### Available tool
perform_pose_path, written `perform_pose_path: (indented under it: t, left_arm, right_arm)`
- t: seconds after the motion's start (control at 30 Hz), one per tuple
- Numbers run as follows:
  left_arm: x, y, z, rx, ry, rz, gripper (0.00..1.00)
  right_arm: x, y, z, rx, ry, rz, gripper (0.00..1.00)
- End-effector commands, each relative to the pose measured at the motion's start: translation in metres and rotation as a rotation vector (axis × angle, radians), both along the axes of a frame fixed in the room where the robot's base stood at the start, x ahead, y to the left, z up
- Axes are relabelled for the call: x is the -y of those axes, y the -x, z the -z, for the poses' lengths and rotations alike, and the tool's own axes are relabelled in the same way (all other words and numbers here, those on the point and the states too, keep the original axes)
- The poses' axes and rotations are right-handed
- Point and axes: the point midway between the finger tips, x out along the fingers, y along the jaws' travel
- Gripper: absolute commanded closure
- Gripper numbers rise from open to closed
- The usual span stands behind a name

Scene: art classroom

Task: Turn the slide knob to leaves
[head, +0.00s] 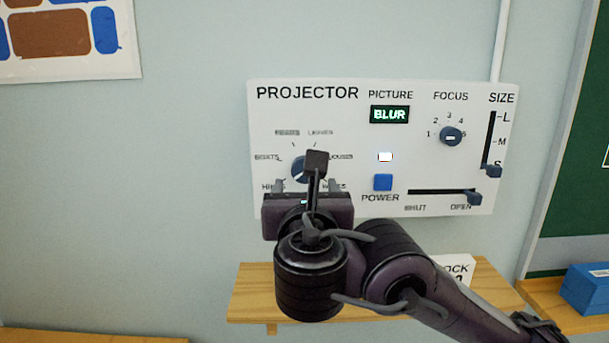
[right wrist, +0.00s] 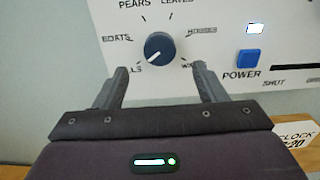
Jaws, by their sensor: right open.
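The slide knob (right wrist: 158,48) is a dark blue-grey round dial on the white projector panel (head: 350,90). Its white mark points to the lower left, toward the label ending in "LLS". The label LEAVES is above the knob, right of PEARS. In the head view the knob (head: 298,168) is partly hidden by my right arm. My right gripper (right wrist: 160,70) faces the panel, open and empty, its fingers apart below the knob on its left and right. Whether they reach the panel I cannot tell. My left gripper is out of view.
The panel also has a PICTURE display (head: 389,114) reading BLUR, a focus knob (head: 451,136), a blue power button (head: 383,182), a SHUT/OPEN slider (head: 474,198) at OPEN, and a size slider (head: 492,171) near S. A wooden shelf (head: 250,292) with a clock sign is below.

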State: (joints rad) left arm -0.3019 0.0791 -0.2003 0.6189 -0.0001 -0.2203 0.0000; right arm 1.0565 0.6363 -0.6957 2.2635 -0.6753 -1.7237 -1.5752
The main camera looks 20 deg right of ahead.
Motion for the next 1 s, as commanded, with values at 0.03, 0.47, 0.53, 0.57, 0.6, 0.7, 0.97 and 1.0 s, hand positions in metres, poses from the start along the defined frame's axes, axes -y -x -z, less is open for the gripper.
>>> perform_pose_path:
  t: [0.03, 0.47, 0.53, 0.57, 0.6, 0.7, 0.97, 1.0]
  left_arm:
    - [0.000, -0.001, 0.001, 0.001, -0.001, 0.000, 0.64]
    - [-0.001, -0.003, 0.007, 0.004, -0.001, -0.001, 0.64]
    - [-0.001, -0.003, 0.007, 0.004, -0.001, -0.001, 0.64]
    - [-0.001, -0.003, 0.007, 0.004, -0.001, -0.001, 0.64]
    - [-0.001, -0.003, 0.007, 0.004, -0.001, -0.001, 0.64]
    - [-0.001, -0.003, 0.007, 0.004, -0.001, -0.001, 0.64]
    - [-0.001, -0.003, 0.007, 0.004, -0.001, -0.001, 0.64]
    - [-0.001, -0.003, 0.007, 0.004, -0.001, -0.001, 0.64]
  right_arm:
    - [0.003, -0.007, 0.000, 0.000, 0.001, 0.003, 0.35]
    - [0.019, -0.063, 0.001, 0.000, -0.006, 0.000, 0.35]
    - [0.019, -0.066, 0.001, -0.001, -0.007, -0.001, 0.35]
    - [0.019, -0.067, 0.001, -0.001, -0.007, -0.001, 0.35]
    - [0.020, -0.067, 0.001, -0.001, -0.007, -0.001, 0.35]
    - [0.020, -0.067, 0.001, -0.001, -0.008, -0.001, 0.35]
    - [0.019, -0.067, 0.001, -0.002, -0.008, -0.001, 0.56]
    - [0.019, -0.067, 0.001, -0.002, -0.008, -0.001, 0.62]
